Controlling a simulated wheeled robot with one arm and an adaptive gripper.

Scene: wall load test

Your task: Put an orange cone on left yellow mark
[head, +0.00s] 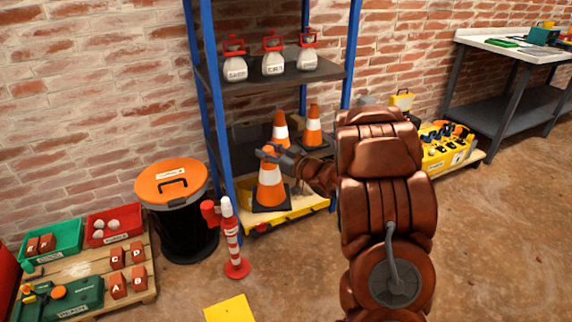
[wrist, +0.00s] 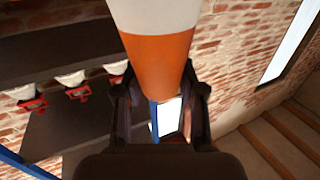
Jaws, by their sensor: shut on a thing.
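My gripper (head: 270,152) is shut on the top of an orange cone (head: 270,183) with a white band and a black square base. The cone hangs upright in front of the shelf's lower level in the head view. In the wrist view the cone (wrist: 158,55) fills the upper middle, between the fingers of my gripper (wrist: 158,95). Two more orange cones, one (head: 280,126) behind the held one and one (head: 313,126) to its right, stand on the shelf. A yellow mark (head: 229,309) lies on the floor at the bottom edge; only part of it shows.
A red-and-white post (head: 232,240) stands on the floor left of the held cone. A black bin with an orange lid (head: 172,182) is left of the blue-framed shelf (head: 204,100). A pallet (head: 140,293) with crates and blocks lies at lower left. Floor at lower right is clear.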

